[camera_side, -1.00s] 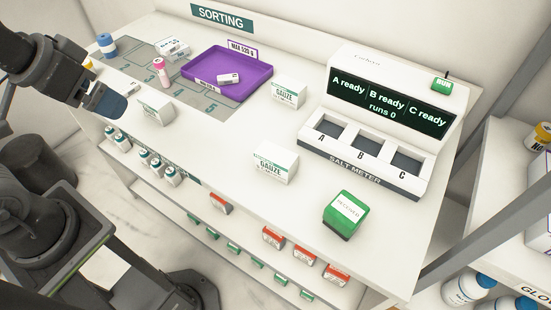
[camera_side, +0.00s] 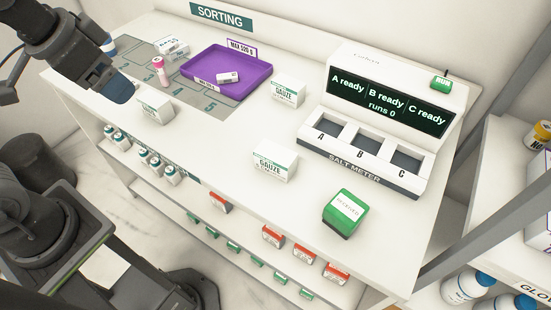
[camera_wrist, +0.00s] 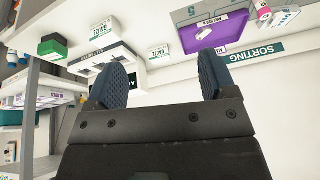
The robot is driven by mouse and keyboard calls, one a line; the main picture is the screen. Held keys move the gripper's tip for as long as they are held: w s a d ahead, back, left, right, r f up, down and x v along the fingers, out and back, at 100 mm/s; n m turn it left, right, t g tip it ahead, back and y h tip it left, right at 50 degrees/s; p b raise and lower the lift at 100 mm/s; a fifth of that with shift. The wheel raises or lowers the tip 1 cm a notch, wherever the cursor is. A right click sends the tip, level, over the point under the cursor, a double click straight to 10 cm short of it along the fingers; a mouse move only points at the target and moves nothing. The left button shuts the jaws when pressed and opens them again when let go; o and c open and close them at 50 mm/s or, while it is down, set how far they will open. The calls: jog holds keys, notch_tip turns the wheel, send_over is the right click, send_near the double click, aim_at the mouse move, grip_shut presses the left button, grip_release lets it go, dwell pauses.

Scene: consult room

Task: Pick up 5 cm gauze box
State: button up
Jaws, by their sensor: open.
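Two white boxes with green GAUZE labels stand on the white counter in the side view: one (camera_side: 288,93) right of the purple tray, the other (camera_side: 274,161) near the front edge. A third small white box (camera_side: 155,107) stands at the front left; its label is too small to read. I cannot read which is 5 cm. My gripper (camera_side: 121,91) hangs above the counter's left end, up and left of the third box. In the wrist view my gripper (camera_wrist: 160,83) is open and empty, with a gauze box (camera_wrist: 159,52) beyond its fingers and another (camera_wrist: 101,28) farther left.
The purple tray (camera_side: 258,84) holds a small white box (camera_side: 228,78). A pink-capped vial (camera_side: 159,74) and another white box (camera_side: 173,47) stand on the grey mat. The salt meter (camera_side: 358,172) and a green block (camera_side: 343,212) are at right.

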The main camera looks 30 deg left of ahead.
jog(key=w+d+m+g, duration=0.2)
jog(key=w+d+m, duration=0.3)
jog(key=w, duration=0.2)
jog(key=m+g+y, duration=0.3)
jog(key=m+y, duration=0.2)
jog(key=m, duration=0.6)
send_near(277, 153)
jog(key=shift+h, duration=0.3)
jog(key=x, duration=1.2)
jog(key=shift+a+f, duration=0.15)
jog(key=shift+a, duration=0.25)
jog(key=c, duration=1.1)
